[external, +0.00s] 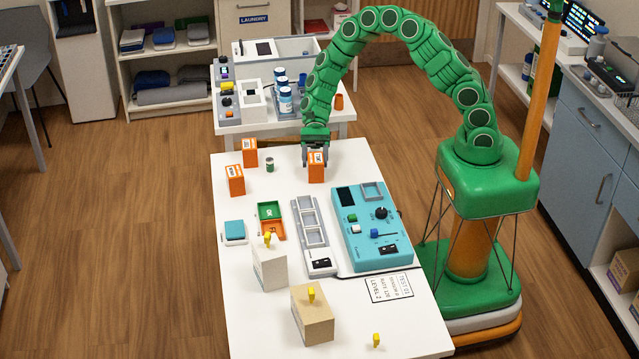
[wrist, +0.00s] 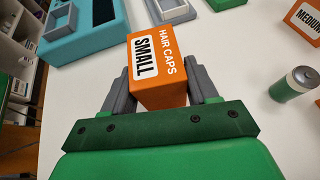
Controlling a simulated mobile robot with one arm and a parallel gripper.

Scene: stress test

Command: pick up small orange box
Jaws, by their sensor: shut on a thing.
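The small orange box (wrist: 160,68), labelled "SMALL" and "HAIR CAPS", is between the two grey fingers of my gripper (wrist: 163,92) in the wrist view. My gripper is shut on its sides. In the external view my gripper (external: 316,152) points down over the same orange box (external: 316,172), near the far right part of the white table (external: 400,318). I cannot tell whether the box touches the table or is just above it.
A teal device (external: 375,226) and a grey tray (external: 313,235) lie nearer the camera. A white bench (external: 270,127) with bottles stands behind.

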